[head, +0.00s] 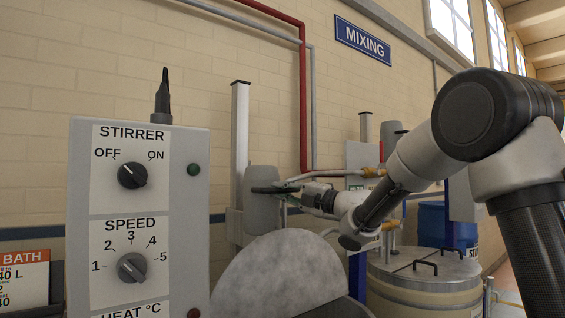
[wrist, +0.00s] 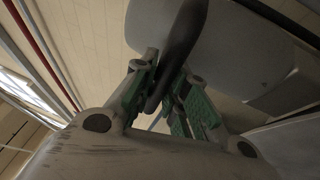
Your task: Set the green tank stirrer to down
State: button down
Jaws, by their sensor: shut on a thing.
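A grey stirrer motor housing (head: 262,214) stands on an upright pale column (head: 240,140) left of centre in the head view. A dark handle (head: 266,190) sticks out across its upper part. My gripper (head: 287,187) reaches in from the right and is shut on this handle. In the wrist view, the dark handle (wrist: 182,42) runs between the green-padded fingers of my gripper (wrist: 163,82), with the grey housing (wrist: 235,45) behind it. The tank below this stirrer is hidden, so its colour does not show.
A control box (head: 190,230) with knobs stands close at the left. A mottled grey rounded thing (head: 280,275) fills the lower middle. A lidded tank (head: 425,275) and a blue drum (head: 432,222) stand right. A red pipe (head: 303,100) runs down the wall.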

jog(key=shift+f, duration=2.8)
jog(key=shift+f, duration=0.1)
jog(key=c, duration=1.4)
grip_release()
jog(key=shift+d, duration=0.1)
jog(key=shift+s+d, duration=0.2)
jog(key=shift+d, duration=0.1)
jog(key=v, duration=1.1)
